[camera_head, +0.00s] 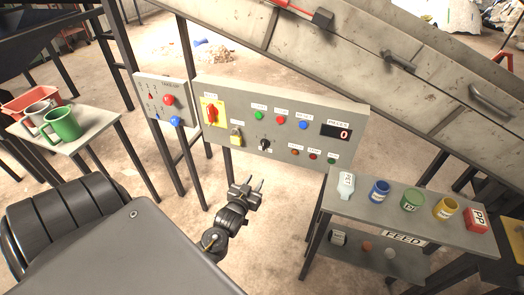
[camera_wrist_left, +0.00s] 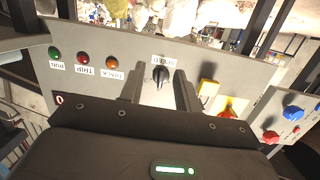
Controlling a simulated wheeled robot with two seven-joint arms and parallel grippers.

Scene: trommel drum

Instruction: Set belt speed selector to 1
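The belt speed selector (camera_head: 265,146) is a small black knob low in the middle of the grey control panel (camera_head: 350,116). In the left wrist view the same knob (camera_wrist_left: 161,77) sits beside a SPEED label that appears upside down. Its exact setting is too small to read. My left gripper (camera_head: 253,182) is in front of and below the panel, fingers pointing up toward it. In the left wrist view its two fingers (camera_wrist_left: 160,90) are apart, with the knob showing between them beyond the tips. Nothing is held. My right gripper is not in view.
A feed table (camera_head: 466,240) with containers stands right; a table with mugs (camera_head: 96,130) stands left.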

